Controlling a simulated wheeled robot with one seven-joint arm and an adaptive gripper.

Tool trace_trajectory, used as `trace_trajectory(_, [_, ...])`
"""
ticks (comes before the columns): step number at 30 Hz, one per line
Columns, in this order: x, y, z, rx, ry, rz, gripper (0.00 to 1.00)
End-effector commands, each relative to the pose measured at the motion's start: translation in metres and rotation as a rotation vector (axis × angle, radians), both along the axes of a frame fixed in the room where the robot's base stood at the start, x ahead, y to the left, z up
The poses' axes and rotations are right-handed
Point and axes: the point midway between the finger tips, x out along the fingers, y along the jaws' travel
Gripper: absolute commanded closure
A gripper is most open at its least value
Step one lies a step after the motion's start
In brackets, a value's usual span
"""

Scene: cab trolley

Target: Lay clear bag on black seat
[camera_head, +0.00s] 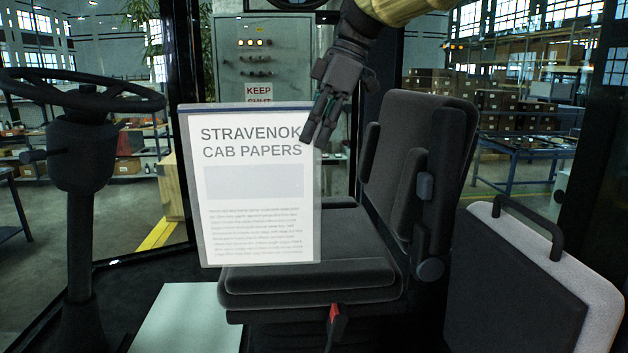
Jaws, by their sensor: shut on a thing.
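The clear bag (253,245) hangs upright in the head view, with a printed sheet inside reading "STRAVENOK CAB PAPERS". My gripper (318,130) points down and is shut on the bag's upper right edge. The black seat (375,275) stands behind the bag, with its backrest (425,115) to the right of my gripper. The bag hides the left part of the seat cushion. I cannot tell from this one view whether the bag's lower edge touches the cushion.
A steering wheel on a column (85,150) stands at the left. A pale flat panel (185,318) lies at the front left of the seat. A grey and black case with a handle (530,280) stands at the right. A red buckle (335,318) shows at the seat's front.

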Motion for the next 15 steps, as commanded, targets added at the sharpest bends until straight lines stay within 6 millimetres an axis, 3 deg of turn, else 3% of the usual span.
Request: trace_trajectory(15, [0.094, -0.039, -0.005, 0.001, 0.002, -0.002, 1.00])
